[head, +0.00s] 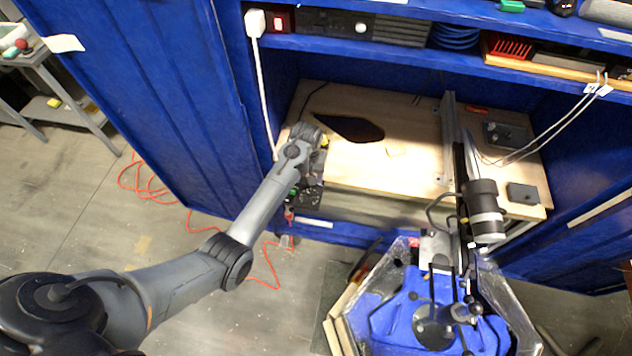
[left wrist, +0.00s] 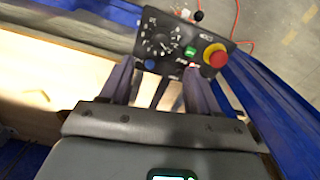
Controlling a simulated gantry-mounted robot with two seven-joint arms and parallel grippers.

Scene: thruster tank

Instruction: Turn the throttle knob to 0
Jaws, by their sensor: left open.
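A black control box (left wrist: 178,32) sits beyond my left fingertips in the left wrist view. It carries a dark throttle knob (left wrist: 159,42) with white marks around it, a blue button (left wrist: 150,64), a green switch (left wrist: 190,51), a red switch (left wrist: 193,64) and a red-and-yellow stop button (left wrist: 215,55). My left gripper (left wrist: 157,82) is open, its fingers apart on the near side of the box; I cannot tell if they touch it. In the head view the box (head: 309,194) shows partly below my left wrist, and its knob cannot be made out. My right gripper is not seen.
A wooden bench top (head: 365,170) lies inside a blue cabinet (head: 175,100). A blue water tank (head: 435,310) with a black cylinder (head: 484,210) mounted above it stands at the right. An orange cable (head: 265,265) runs over the floor.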

